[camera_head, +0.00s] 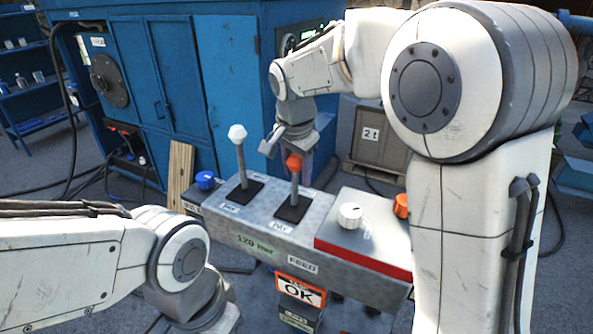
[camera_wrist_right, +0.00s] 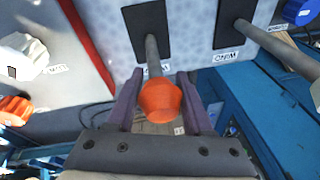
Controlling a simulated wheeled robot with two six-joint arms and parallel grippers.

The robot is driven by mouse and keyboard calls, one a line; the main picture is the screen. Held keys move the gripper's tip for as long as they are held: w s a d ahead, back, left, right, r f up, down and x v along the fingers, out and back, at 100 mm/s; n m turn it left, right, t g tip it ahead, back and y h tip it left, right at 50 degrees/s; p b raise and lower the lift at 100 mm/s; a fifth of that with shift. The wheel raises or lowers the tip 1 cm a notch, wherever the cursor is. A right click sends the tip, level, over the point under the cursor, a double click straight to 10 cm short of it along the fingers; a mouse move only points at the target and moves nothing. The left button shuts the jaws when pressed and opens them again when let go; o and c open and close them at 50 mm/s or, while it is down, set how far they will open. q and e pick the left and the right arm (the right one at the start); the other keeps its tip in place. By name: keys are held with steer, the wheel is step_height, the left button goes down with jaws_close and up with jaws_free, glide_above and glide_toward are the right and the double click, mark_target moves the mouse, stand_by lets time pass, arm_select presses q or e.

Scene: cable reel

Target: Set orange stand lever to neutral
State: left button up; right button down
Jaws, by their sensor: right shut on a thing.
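The orange-knobbed lever (camera_head: 293,163) rises from a dark slot plate on the grey control stand (camera_head: 262,236). It looks nearly upright in the head view. My right gripper (camera_head: 287,150) is at its knob. In the right wrist view the orange knob (camera_wrist_right: 160,99) sits between the two fingers of my right gripper (camera_wrist_right: 161,92), which is shut on it. The shaft runs from the knob to the dark slot plate (camera_wrist_right: 147,30). My left arm shows at the lower left of the head view, but its fingers are out of frame.
A white-knobbed lever (camera_head: 238,133) stands just left of the orange one. A blue knob (camera_head: 205,180) is at the stand's left end. A red-edged box with a white dial (camera_head: 350,215) and an orange knob (camera_head: 402,205) is at the right. A blue cabinet (camera_head: 180,80) stands behind.

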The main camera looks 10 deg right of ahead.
steer(key=shift+w+a+r, duration=0.1)
steer(key=shift+r, duration=0.15)
steer(key=shift+c, duration=1.6)
jaws_free()
steer(key=shift+f, duration=0.1)
steer(key=shift+r, duration=0.45)
steer(key=b+v, duration=0.1)
steer(key=v, duration=0.8)
steer(key=shift+s+r+b, duration=0.3)
steer(key=shift+b, duration=0.1)
